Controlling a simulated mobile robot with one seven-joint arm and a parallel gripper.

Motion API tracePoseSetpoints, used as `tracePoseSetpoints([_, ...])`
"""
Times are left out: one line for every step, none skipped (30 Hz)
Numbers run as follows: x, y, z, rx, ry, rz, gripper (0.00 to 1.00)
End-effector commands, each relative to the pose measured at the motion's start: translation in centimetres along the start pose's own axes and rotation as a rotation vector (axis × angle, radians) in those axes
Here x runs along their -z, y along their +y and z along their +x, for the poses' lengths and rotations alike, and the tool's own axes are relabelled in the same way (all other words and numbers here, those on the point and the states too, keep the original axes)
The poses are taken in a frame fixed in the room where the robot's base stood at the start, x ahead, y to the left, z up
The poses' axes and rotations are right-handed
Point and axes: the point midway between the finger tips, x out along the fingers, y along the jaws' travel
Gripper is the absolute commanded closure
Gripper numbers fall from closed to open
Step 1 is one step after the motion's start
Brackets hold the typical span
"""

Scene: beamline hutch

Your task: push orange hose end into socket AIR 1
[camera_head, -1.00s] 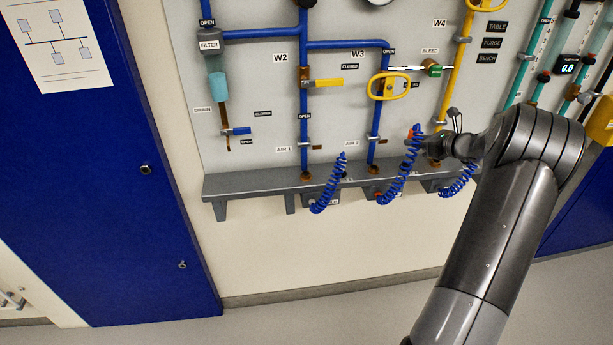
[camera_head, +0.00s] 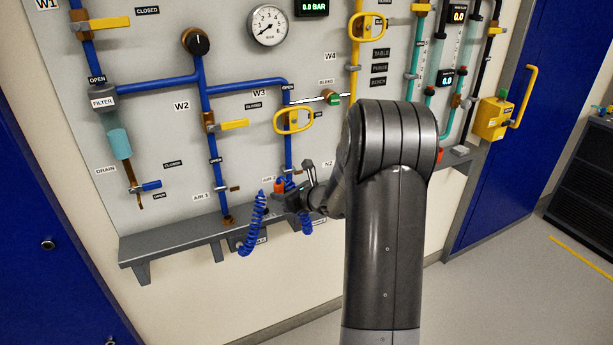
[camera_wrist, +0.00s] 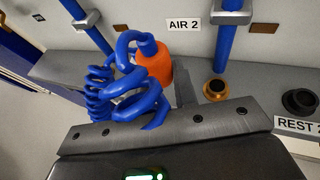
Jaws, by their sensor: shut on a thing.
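The orange hose end (camera_head: 279,186) is at my gripper (camera_head: 286,194), which is shut on it, above the grey shelf near the AIR 2 label. In the wrist view the orange hose end (camera_wrist: 155,68) stands roughly upright, with its blue coiled hose (camera_wrist: 140,103) looping from the top down the left. The jaw tips are not clear there. Socket AIR 1 (camera_head: 228,220) is the brass end under the blue pipe to the left of my gripper, apart from the hose end. In the wrist view I cannot make out AIR 1; the coil covers that side.
The brass AIR 2 socket (camera_wrist: 216,90) is right of the hose end, with a black REST 2 holder (camera_wrist: 300,102) beyond it. The grey shelf (camera_head: 175,240) runs under the panel. Another blue coil (camera_head: 305,222) hangs near my gripper. A yellow handle (camera_head: 293,121) sits above.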

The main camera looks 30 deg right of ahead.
Motion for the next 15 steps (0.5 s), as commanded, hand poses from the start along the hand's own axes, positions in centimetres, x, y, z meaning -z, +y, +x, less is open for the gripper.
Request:
tracePoseSetpoints([0.7, 1.9, 0.0, 0.008, 0.005, 0.008, 1.00])
tracePoseSetpoints([1.0, 2.8, -0.1, 0.018, 0.007, 0.012, 1.00])
tracePoseSetpoints([1.5, 4.0, -0.2, 0.029, 0.010, 0.015, 1.00])
tracePoseSetpoints([1.8, 4.8, -0.2, 0.038, 0.013, 0.017, 1.00])
tracePoseSetpoints([2.0, 5.6, -0.2, 0.046, 0.015, 0.018, 1.00])
tracePoseSetpoints([2.2, 6.8, -0.1, 0.055, 0.018, 0.018, 1.00])
tracePoseSetpoints([2.2, 7.7, 0.2, 0.059, 0.021, 0.018, 1.00])
tracePoseSetpoints([2.0, 8.2, 0.6, 0.063, 0.022, 0.017, 1.00])
tracePoseSetpoints([1.6, 8.8, 1.1, 0.065, 0.024, 0.014, 1.00])
tracePoseSetpoints([1.1, 9.2, 1.6, 0.064, 0.024, 0.013, 1.00])
tracePoseSetpoints([0.6, 9.7, 2.2, 0.062, 0.024, 0.011, 1.00])
tracePoseSetpoints([-0.1, 10.1, 2.9, 0.058, 0.024, 0.008, 1.00])
tracePoseSetpoints([-0.8, 10.5, 3.5, 0.055, 0.023, 0.007, 1.00])
tracePoseSetpoints([-1.4, 10.8, 4.0, 0.051, 0.023, 0.006, 1.00])
tracePoseSetpoints([-2.1, 11.2, 4.7, 0.047, 0.022, 0.004, 1.00])
